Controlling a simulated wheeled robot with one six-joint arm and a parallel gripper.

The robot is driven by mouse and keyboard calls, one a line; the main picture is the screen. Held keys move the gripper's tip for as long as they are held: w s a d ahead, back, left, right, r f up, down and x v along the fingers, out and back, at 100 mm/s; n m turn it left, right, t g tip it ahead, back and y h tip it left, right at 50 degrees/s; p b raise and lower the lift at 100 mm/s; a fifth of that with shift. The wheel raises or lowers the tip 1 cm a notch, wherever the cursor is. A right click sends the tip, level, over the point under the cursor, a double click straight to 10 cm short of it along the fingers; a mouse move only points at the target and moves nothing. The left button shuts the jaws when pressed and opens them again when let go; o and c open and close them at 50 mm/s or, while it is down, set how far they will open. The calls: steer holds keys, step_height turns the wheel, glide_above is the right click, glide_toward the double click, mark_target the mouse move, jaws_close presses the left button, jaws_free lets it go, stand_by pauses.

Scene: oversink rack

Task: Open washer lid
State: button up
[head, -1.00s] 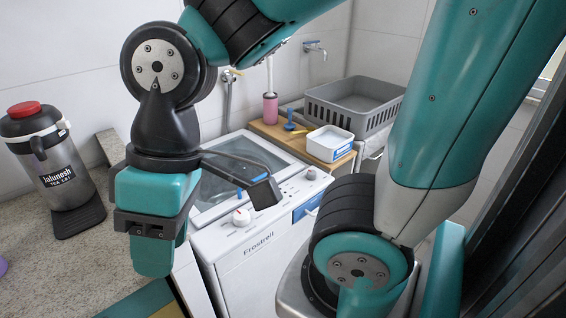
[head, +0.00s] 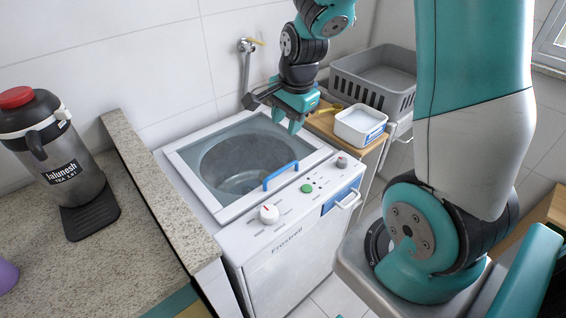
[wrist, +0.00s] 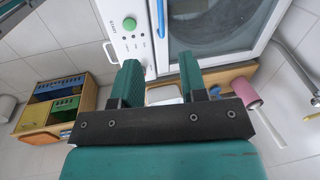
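The white washer (head: 290,245) stands beside the granite counter. Its clear lid (head: 245,155) lies flat and closed over the round drum, with a blue bar handle (head: 281,176) along its front edge. In the wrist view the washer lid (wrist: 215,30) shows at the top, and the blue handle (wrist: 161,18) is just above the fingers. My gripper (head: 285,122) hangs above the back right corner of the washer, apart from the handle. In the wrist view my gripper (wrist: 160,85) has its two teal fingers spread, with nothing held between them.
A white tub (head: 360,125) and a grey crate (head: 375,82) stand right of the washer. A tea jug (head: 55,150) is on the granite counter (head: 140,245) at left. A wall tap (head: 247,46) is behind. A pink roll (wrist: 245,92) shows in the wrist view.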

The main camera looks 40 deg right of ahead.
mark_target(282, 169)
steer(key=shift+m, duration=0.7)
steer(key=x, duration=0.6)
steer(key=d+p+x, duration=0.1)
steer(key=x, duration=0.5)
steer(key=d+x, duration=0.1)
steer(key=x, duration=0.5)
steer(key=shift+f+p, duration=0.1)
steer(key=shift+p, duration=0.2)
jaws_close()
